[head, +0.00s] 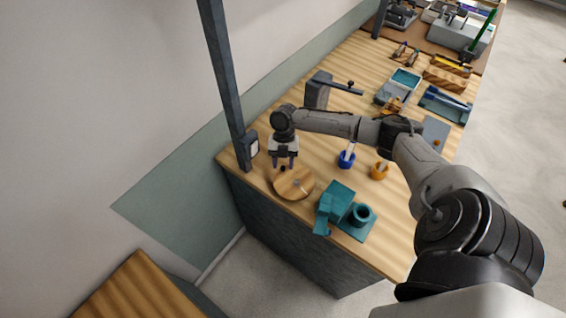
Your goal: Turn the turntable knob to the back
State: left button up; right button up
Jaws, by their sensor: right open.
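The round wooden turntable (296,187) lies on the workbench near its left end. A small dark knob (283,169) shows at the turntable's far left edge. My right gripper (283,164) points down at that edge with its fingers apart, one on each side of the knob as seen from here. I cannot tell whether the fingers touch the knob or how far above the turntable they are. My left gripper is not in view.
A teal block-shaped fixture (338,200) stands just right of the turntable. A blue cup (347,160) and an orange cup (379,171) stand behind it. A dark post (226,80) rises left of my gripper. The bench's front edge is close to the turntable.

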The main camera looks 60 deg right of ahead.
jog(key=b+v, duration=0.1)
jog(key=v, duration=1.2)
jog(key=shift+r, duration=0.3)
